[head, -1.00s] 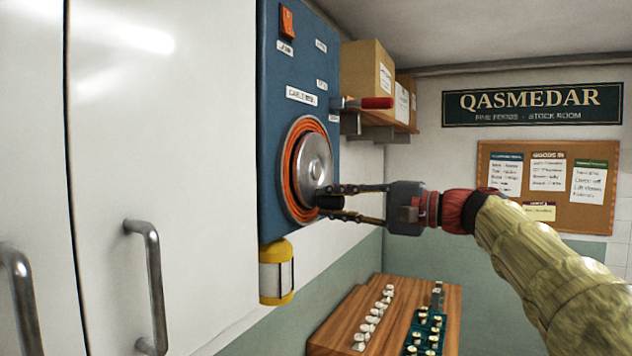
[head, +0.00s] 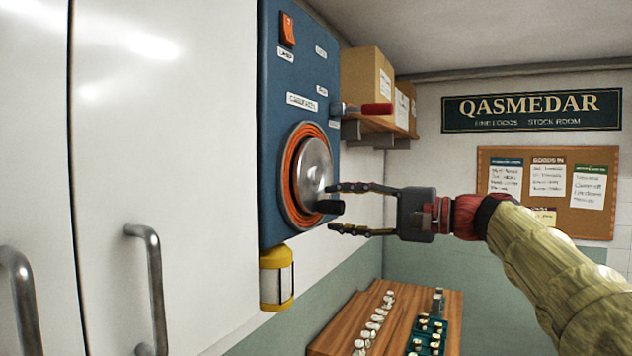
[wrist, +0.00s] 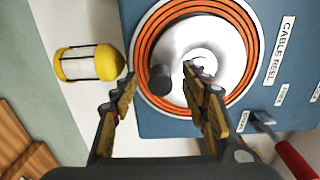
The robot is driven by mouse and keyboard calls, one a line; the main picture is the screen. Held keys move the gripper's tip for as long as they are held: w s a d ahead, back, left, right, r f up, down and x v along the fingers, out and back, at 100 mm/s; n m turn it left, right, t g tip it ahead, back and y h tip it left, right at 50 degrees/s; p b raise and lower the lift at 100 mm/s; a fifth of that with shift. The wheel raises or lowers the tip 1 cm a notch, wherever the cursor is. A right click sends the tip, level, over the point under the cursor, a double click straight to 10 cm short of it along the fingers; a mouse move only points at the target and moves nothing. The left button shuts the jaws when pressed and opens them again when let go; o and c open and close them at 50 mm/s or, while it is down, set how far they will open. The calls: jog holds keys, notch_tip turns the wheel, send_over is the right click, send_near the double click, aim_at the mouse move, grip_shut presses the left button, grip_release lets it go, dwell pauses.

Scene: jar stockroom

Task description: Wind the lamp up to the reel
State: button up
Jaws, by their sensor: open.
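The cable reel (head: 313,168) is a silver disc ringed by orange cable on a blue wall panel (head: 290,75). A black crank knob (head: 330,207) sticks out from the disc's lower part; it also shows in the wrist view (wrist: 160,79). The yellow lamp (head: 277,278) hangs just under the panel, its top close to the panel's lower edge; in the wrist view the lamp (wrist: 88,63) is at the left. My gripper (head: 338,208) is open in front of the reel, its fingers either side of the knob's outer end in the wrist view, with gaps visible.
A red-handled lever (head: 375,107) sits on the panel's right edge, above my gripper. A shelf with boxes (head: 368,75) is behind it. White cabinet doors with handles (head: 150,290) stand left. A wooden table (head: 335,325) with jars is below.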

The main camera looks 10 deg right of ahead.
jog(key=v, duration=0.7)
dwell(0.3)
